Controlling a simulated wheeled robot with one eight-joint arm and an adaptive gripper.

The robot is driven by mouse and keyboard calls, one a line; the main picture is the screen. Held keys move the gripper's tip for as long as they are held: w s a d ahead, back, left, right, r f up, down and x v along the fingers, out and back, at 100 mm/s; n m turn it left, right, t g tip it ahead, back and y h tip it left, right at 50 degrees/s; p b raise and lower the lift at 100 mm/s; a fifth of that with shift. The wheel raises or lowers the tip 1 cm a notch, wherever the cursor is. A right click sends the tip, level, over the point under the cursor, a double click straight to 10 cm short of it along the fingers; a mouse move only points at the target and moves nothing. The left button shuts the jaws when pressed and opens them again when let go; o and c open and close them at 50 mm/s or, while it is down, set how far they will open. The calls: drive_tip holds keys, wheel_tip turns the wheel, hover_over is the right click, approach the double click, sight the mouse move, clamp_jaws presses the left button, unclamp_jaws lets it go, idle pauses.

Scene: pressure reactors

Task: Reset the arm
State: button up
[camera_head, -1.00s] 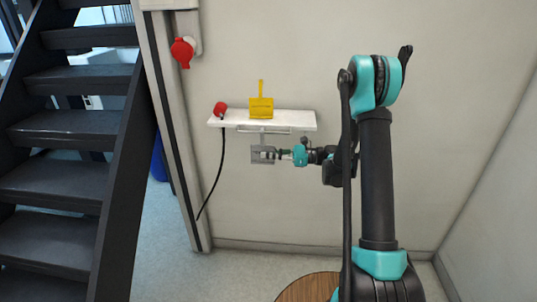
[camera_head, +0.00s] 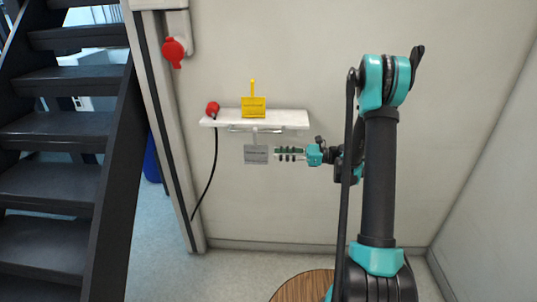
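My arm (camera_head: 380,180) rises at the right and reaches left at its far end. My gripper (camera_head: 278,154) points left below the white shelf. Its two fingers look apart with nothing visible between them, though they are small here. A grey paddle-like piece (camera_head: 256,155) hangs below the shelf on a thin stem, just left of the fingertips. A small gap seems to separate it from my gripper.
The white shelf (camera_head: 290,119) holds a yellow paddle-like piece (camera_head: 253,107) and a red plug (camera_head: 212,108) with a black cable hanging down. A red socket (camera_head: 173,52) is on the wall. Dark stairs (camera_head: 60,135) stand at left. A round wooden top (camera_head: 300,286) is below.

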drive_tip(key=s+d+f+n+t+h, duration=0.1)
drive_tip(key=s+d+f+n+h, duration=0.1)
drive_tip(key=s+d+n+h, duration=0.3)
drive_tip(key=s+d+f+n+t+h, duration=0.1)
drive_tip(key=s+d+n+h, duration=0.5)
drive_tip(key=s, duration=0.7)
drive_tip(key=s+d+f+n+t+h, duration=0.1)
drive_tip(key=s+d+f+n+h, duration=0.2)
drive_tip(key=s+d+n+h, duration=0.3)
drive_tip(key=s+n+h, duration=0.1)
drive_tip(key=s, duration=0.3)
drive_tip(key=shift+f+t, duration=0.3)
drive_tip(key=shift+f, duration=0.1)
drive_tip(key=shift+s, duration=0.1)
idle(1.1)
